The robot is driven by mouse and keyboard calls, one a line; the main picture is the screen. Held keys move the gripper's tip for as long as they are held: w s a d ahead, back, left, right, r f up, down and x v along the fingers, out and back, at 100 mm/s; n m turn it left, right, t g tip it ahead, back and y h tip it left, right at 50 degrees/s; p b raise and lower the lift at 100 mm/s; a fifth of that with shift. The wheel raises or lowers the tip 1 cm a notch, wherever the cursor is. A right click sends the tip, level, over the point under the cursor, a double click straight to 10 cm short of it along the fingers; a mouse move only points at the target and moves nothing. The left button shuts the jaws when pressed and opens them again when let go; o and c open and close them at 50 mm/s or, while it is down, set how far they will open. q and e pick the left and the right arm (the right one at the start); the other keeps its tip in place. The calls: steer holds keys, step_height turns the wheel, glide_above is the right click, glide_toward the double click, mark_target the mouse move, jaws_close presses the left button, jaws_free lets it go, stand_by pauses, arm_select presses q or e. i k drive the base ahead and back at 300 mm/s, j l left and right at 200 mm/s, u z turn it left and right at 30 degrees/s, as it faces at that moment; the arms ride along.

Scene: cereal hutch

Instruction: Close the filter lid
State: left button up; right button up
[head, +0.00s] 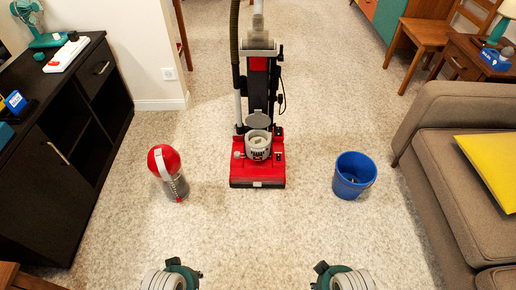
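A red upright vacuum cleaner (240,172) stands on the carpet in the middle of the head view. A light round filter housing (257,150) sits on its base, with its open top facing up. The grey round filter lid (257,119) stands raised at the back of the housing, tilted open and away from its rim. Only green and grey parts of my two arms show at the bottom edge, left and right of centre, well in front of the vacuum. No gripper fingers can be made out.
A canister with a red top (166,160) stands left of the vacuum. A blue bucket (353,176) stands to its right. A black cabinet (75,120) borders the left, a brown sofa (455,200) the right. Carpet in front of the vacuum is clear.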

mark_target(257, 120)
steer(key=i+l+u, duration=0.2)
steer(key=i, duration=0.65)
steer(key=j, duration=0.05)
